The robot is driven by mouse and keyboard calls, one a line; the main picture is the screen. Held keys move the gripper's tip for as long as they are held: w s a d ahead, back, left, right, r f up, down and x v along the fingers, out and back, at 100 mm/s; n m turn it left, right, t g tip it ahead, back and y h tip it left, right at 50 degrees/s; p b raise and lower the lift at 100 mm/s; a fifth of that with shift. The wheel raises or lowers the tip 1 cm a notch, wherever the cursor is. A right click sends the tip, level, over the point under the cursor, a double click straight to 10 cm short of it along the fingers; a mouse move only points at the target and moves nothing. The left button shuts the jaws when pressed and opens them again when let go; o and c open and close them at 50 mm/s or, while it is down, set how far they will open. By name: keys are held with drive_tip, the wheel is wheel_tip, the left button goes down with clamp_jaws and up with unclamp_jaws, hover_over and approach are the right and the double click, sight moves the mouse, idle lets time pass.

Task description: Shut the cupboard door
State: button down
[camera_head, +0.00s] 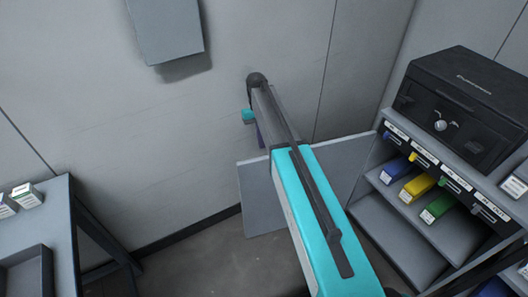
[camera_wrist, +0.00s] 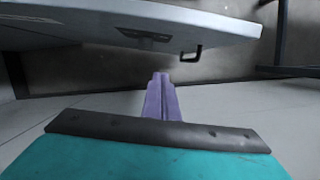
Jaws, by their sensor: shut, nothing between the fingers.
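The cupboard door (camera_head: 262,205) is a flat grey panel standing well open to the left of the cupboard (camera_head: 400,215). My arm crosses in front of it and hides its middle. In the wrist view the door (camera_wrist: 85,22) crosses the top, with a small black handle (camera_wrist: 191,52) under its right part. My gripper (camera_head: 259,138) is by the upper left end of the door, near the wall, and mostly hidden by my arm. In the wrist view its purple fingers (camera_wrist: 162,88) are together, empty, with their tips just short of the door. I cannot tell whether they touch it.
A black safe (camera_head: 465,100) stands on the cupboard, above shelves with blue, yellow and green boxes (camera_head: 416,187). A grey table (camera_head: 62,225) is at the left. A grey wall box (camera_head: 167,28) hangs above. Bare floor (camera_head: 185,265) lies between table and door.

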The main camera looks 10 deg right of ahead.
sight(267, 167)
drive_tip(key=shift+s+d+f+p, duration=0.1)
drive_tip(key=shift+s+f+p, duration=0.1)
drive_tip(key=shift+s+f, duration=1.1)
drive_tip(key=shift+s+d+f+p, duration=0.15)
drive_tip(key=shift+s+f, duration=0.65)
drive_tip(key=shift+f, duration=0.95)
drive_tip(key=shift+s+d+f+p, duration=0.1)
drive_tip(key=shift+s+f+p, duration=0.15)
drive_tip(key=shift+s+f, duration=1.05)
drive_tip(key=shift+w+f, duration=0.15)
drive_tip(key=shift+f, duration=0.1)
